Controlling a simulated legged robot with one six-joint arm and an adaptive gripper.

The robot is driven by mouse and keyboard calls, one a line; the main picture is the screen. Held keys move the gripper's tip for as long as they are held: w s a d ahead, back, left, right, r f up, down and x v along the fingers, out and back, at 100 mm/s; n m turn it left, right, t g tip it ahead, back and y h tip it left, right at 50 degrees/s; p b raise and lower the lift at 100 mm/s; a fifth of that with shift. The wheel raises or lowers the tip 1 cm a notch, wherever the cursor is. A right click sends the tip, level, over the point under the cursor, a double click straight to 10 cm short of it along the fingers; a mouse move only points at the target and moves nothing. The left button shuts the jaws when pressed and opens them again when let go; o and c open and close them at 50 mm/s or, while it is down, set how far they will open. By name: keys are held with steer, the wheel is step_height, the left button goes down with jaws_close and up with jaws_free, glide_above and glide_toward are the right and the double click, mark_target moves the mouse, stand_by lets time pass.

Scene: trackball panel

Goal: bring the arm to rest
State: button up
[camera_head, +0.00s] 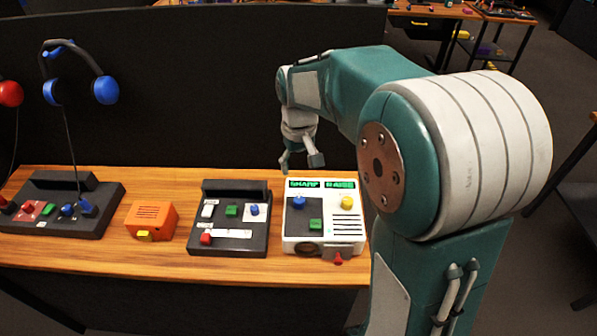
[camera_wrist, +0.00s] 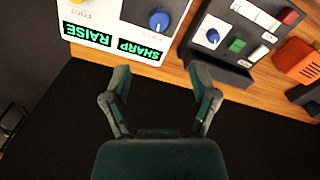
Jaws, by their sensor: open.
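My gripper (camera_head: 301,162) is open and empty. It hangs above the back edge of the table, behind the white panel box (camera_head: 293,244) and the black panel box (camera_head: 262,198). The white box has green displays reading SHARP and RAISE, a blue knob (camera_head: 299,202), a green button (camera_head: 315,224), a yellow knob (camera_head: 347,202) and a red part (camera_head: 338,259) at its front. In the wrist view my gripper (camera_wrist: 160,80) shows two spread fingers with nothing between them. The white box (camera_wrist: 112,12) lies beyond the left finger and the black box beyond the right one.
The wooden table (camera_head: 200,268) also holds an orange box (camera_head: 152,216) and a black control box (camera_head: 105,195) at the left. Blue headphones (camera_head: 104,88) hang on the dark partition (camera_head: 200,90) behind the table. The space around my raised forearm looks clear.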

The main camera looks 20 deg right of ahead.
stand_by(0.4)
steer(key=s+r+t, duration=0.2)
steer(key=s+r, duration=0.1)
steer(key=s, duration=0.7)
steer(key=s+r+m+t, duration=0.1)
steer(key=s+r+t, duration=0.2)
steer(key=s, duration=0.8)
steer(key=shift+r+t, duration=0.3)
steer(key=shift+r, duration=0.35)
stand_by(1.2)
